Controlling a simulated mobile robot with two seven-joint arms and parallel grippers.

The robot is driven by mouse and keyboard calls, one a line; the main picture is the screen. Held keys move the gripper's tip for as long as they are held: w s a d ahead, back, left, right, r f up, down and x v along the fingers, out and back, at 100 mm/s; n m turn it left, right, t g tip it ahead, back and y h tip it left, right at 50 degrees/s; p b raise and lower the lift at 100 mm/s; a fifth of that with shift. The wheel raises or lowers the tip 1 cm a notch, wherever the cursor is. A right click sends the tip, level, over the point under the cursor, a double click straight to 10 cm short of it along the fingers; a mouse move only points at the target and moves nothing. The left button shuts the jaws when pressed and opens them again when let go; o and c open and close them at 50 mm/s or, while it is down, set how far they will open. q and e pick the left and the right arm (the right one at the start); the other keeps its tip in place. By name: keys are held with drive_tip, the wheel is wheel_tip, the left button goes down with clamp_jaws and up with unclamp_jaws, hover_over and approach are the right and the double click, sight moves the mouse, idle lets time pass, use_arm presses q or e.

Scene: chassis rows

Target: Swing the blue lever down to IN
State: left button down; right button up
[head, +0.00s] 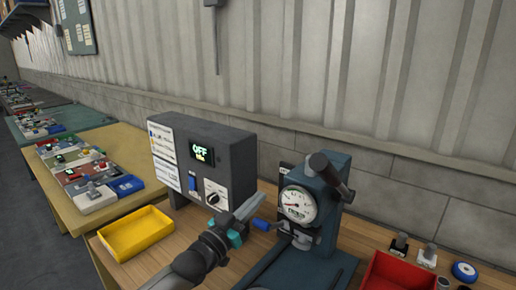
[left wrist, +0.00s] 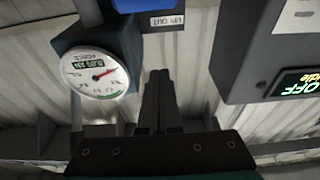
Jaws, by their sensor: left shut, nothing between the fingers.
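The blue lever (head: 261,223) shows as a short blue grip at the left side of the dark teal press with a dial gauge (head: 297,204). In the left wrist view a blue part (left wrist: 130,5), likely this lever, is cut off by the top edge, beside a label reading UP: OUT (left wrist: 167,20). My left gripper (head: 254,201) is shut and empty, close to the lever in the head view; I cannot tell whether they touch. Its closed fingers (left wrist: 160,78) show between the gauge and the control box in the left wrist view. My right gripper is not in view.
A grey control box (head: 225,150) stands left of the press, its display reading OFF. A yellow tray (head: 135,232) lies at the left. A red tray (head: 400,272) and small knobbed parts lie at the right. A ribbed wall (head: 400,80) stands behind.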

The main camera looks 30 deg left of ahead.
use_arm(q)
wheel_tip(320, 180, up, 13)
drive_tip(key=p, duration=0.3)
drive_tip(key=s+f+g+p, duration=0.4)
drive_tip(key=s+f+g, duration=0.3)
drive_tip(key=s+f, duration=0.25)
drive_tip(key=w+f+b, duration=0.1)
drive_tip(key=w+f, duration=0.7)
drive_tip(key=w, duration=0.1)
drive_tip(key=shift+y, duration=0.4)
drive_tip(key=shift+w+f+b, duration=0.1)
drive_tip(key=shift+b, duration=0.2)
